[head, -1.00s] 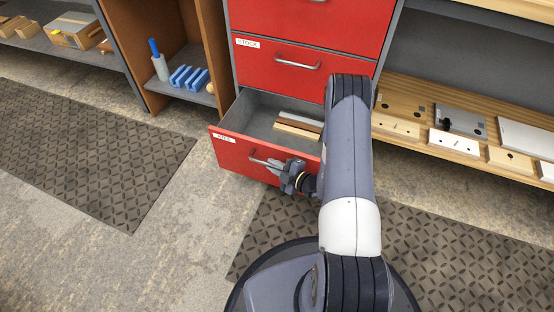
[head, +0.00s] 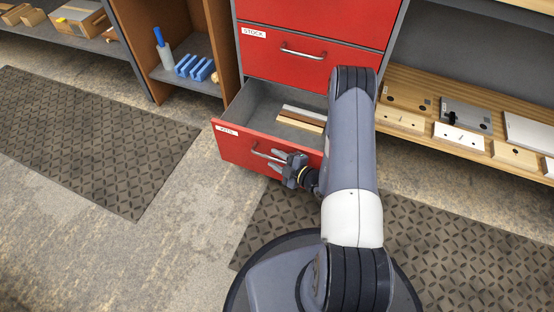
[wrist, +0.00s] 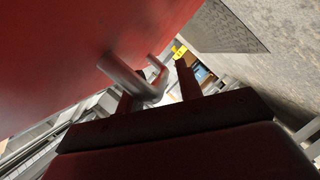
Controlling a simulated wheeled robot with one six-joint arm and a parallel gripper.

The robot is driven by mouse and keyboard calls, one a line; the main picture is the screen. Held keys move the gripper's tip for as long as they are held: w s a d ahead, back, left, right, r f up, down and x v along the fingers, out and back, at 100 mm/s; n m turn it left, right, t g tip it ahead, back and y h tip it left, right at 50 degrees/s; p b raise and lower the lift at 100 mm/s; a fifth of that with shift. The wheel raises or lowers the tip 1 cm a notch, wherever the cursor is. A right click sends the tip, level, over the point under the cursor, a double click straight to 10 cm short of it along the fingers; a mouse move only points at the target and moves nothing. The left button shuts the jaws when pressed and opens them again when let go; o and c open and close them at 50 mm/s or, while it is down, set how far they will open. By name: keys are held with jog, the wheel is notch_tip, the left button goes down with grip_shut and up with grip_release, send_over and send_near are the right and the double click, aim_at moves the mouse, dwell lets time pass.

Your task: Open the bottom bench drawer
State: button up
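The bottom drawer (head: 226,148) of the red bench cabinet is pulled out, with its grey inside showing. Its front has a white label and a metal bar handle (head: 262,153), which also shows in the wrist view (wrist: 122,76). My gripper (head: 277,163) is at the right part of this handle, in front of the drawer face. In the wrist view its two fingers (wrist: 155,85) stand apart, with the handle close to them. I cannot tell whether they touch it. My arm hides the drawer's right end.
Light and brown strips (head: 302,119) lie in the drawer. A shut red drawer labelled STOCK (head: 275,65) is above. A shelf with blue parts (head: 194,68) stands left, and a wooden shelf with boards (head: 458,136) right. Floor left of the drawer is clear.

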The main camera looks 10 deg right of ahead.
jog(key=p+v, duration=0.3)
jog(key=v, duration=0.8)
jog(key=shift+w+a, duration=0.15)
jog(key=shift+w, duration=0.05)
jog(key=b+x, duration=0.3)
jog(key=x, duration=0.7)
jog(key=shift+f, duration=0.1)
jog(key=shift+w+a, duration=0.15)
jog(key=shift+w, duration=0.15)
